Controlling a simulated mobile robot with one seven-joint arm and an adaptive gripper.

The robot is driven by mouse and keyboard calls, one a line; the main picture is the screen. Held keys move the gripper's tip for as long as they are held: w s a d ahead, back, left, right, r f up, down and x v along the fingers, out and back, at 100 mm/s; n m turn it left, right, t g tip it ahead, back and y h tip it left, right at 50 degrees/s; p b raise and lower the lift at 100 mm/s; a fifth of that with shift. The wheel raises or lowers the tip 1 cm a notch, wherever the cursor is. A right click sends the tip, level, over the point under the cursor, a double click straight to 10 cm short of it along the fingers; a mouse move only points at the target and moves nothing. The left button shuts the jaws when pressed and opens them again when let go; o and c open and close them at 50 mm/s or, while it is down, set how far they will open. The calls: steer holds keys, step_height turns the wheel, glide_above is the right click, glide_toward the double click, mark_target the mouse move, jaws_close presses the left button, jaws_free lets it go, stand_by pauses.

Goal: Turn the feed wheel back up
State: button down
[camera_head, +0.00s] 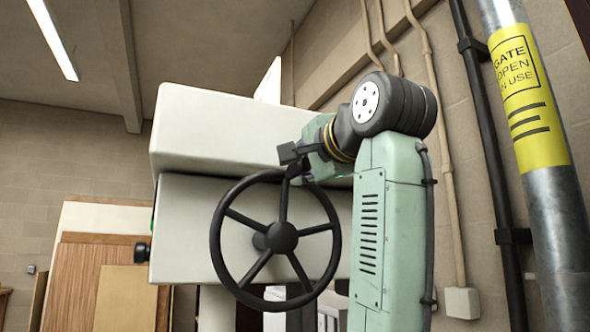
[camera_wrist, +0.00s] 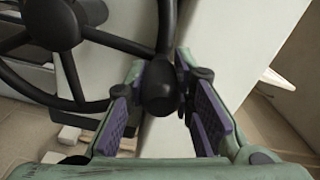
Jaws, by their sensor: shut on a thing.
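The feed wheel (camera_head: 275,237) is a black spoked handwheel on the front of a cream machine. Its hub (camera_wrist: 52,22) and rim show at the left of the wrist view. A dark rounded handle (camera_wrist: 158,92) stands out from the rim. My gripper (camera_wrist: 162,68) has its purple-padded fingers on either side of this handle and is shut on it. In the head view my gripper (camera_head: 295,160) is at the top of the wheel, slightly right of centre. The fingers hide part of the handle there.
The cream machine body (camera_head: 215,125) stands right behind the wheel. Wooden boards (camera_head: 95,265) lean at the left wall. A metal post with a yellow sign (camera_head: 527,95) and wall pipes stand at the right. A small black knob (camera_head: 141,252) sits on the machine's left side.

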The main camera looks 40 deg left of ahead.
steer(key=shift+w+d+m, duration=0.2)
steer(key=shift+w+m, duration=0.15)
steer(key=shift+m, duration=0.15)
steer(key=shift+r, duration=0.1)
